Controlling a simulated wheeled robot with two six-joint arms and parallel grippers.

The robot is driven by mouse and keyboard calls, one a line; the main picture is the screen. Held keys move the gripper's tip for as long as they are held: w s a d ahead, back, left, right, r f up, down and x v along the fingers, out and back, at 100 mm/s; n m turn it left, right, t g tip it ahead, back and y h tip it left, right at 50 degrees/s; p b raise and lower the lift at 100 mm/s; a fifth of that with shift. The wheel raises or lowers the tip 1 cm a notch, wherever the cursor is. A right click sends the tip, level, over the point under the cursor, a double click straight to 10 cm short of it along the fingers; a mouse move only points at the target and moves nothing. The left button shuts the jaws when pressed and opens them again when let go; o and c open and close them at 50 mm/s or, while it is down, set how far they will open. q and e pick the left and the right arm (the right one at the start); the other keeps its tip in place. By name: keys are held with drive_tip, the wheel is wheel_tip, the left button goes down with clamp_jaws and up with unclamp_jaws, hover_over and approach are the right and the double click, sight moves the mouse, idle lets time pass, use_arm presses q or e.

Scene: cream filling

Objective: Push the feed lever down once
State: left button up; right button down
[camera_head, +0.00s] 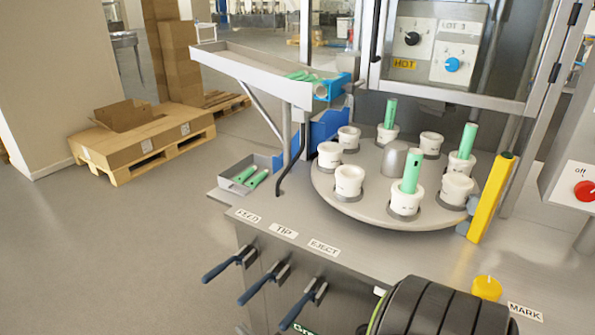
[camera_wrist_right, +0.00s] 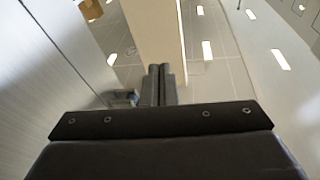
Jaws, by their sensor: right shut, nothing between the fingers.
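The feed lever (camera_head: 228,264) is the leftmost of three dark-handled levers on the machine's front, below the FEED label (camera_head: 247,215). Its handle sticks out toward the lower left, at about the same slant as the other two. Nothing touches it. My right gripper (camera_wrist_right: 159,70) shows in the right wrist view with its two dark fingers together and nothing between them. In the head view only a dark rounded part of my right arm shows at the bottom edge, right of the levers; its fingertips cannot be made out there. My left gripper is not in view.
The tip lever (camera_head: 265,283) and eject lever (camera_head: 304,304) sit close to the right. Above is a turntable (camera_head: 350,207) with white cups, some holding green tubes. A yellow knob (camera_head: 487,288) stands at the right. Open floor (camera_head: 110,250) lies left of the machine.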

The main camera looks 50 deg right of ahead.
use_arm(q)
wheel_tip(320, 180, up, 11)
drive_tip(key=p, duration=1)
use_arm(e)
drive_tip(key=s+f+n+g, duration=0.1)
drive_tip(key=s+f+g, duration=1)
drive_tip(key=s, duration=0.5)
wheel_tip(320, 180, down, 3)
drive_tip(key=shift+s+a+r+g+y, duration=0.1)
drive_tip(key=shift+s+a+g+y, duration=0.2)
drive_tip(key=shift+a+g+y, duration=0.1)
